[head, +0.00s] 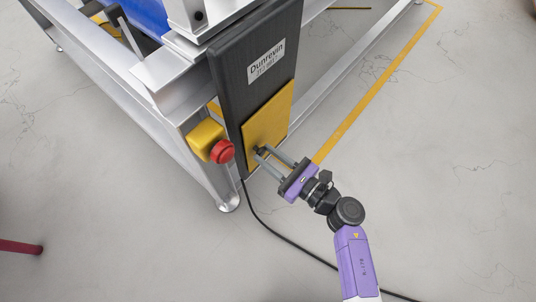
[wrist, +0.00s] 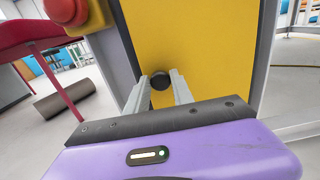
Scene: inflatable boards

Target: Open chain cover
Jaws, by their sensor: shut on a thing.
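The chain cover is a yellow panel (head: 276,112) low on the dark grey housing in the head view, and it fills the upper middle of the wrist view (wrist: 205,50). It lies flush or nearly flush in the housing; I cannot tell if it stands slightly ajar. A black round knob (wrist: 160,80) sticks out from its lower part. My gripper (head: 262,152) reaches the knob from the lower right. Its two grey fingers (wrist: 160,88) are shut on the knob, one on each side. The fingers hide part of the knob in the head view.
A red emergency button (head: 222,151) on a yellow box (head: 204,137) sits just left of the cover. The dark housing (head: 228,85) is fixed to a metal frame (head: 150,125). A black cable (head: 275,232) runs along the floor. The floor at right is clear.

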